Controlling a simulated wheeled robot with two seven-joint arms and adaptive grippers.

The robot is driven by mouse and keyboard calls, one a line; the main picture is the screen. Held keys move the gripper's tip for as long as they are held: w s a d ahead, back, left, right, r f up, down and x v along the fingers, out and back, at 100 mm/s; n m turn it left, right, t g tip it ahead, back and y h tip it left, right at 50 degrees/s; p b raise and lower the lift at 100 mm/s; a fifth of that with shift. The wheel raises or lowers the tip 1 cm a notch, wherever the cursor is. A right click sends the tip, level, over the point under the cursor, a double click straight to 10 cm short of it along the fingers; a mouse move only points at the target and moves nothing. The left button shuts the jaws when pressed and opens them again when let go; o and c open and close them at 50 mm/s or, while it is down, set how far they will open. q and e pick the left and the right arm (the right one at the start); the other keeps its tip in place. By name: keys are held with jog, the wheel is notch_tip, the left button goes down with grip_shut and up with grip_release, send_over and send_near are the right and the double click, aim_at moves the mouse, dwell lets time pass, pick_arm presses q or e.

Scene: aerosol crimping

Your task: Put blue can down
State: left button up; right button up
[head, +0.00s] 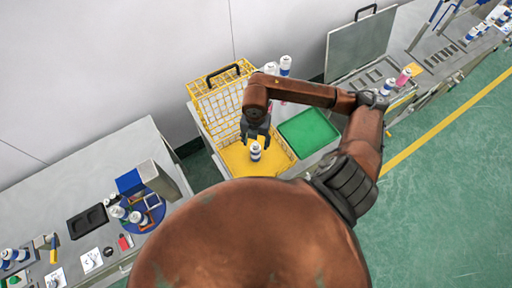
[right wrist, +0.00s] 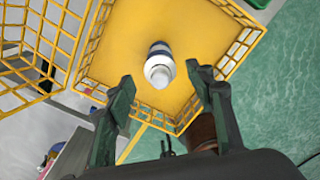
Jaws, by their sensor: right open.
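The blue can (head: 256,151) is white with a blue band. It stands on the floor of the yellow wire basket (head: 284,164). In the right wrist view the can (right wrist: 159,66) sits just beyond my fingertips, with its white top toward the camera. The yellow basket floor (right wrist: 122,47) spreads around it. My right gripper (head: 255,139) is over the basket. In the right wrist view its two fingers (right wrist: 160,82) are spread apart with nothing between them, and the can is clear of both. My left gripper is not in the head view.
The basket's yellow wire lid (head: 222,100) stands open behind it. A green tray (head: 307,132) lies to the right. Two more cans (head: 285,65) stand behind the arm. A left bench holds a blue round fixture (head: 146,212) with several cans.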

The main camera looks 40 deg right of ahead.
jog(key=shift+r, duration=2.7)
jog(key=shift+c, duration=0.3)
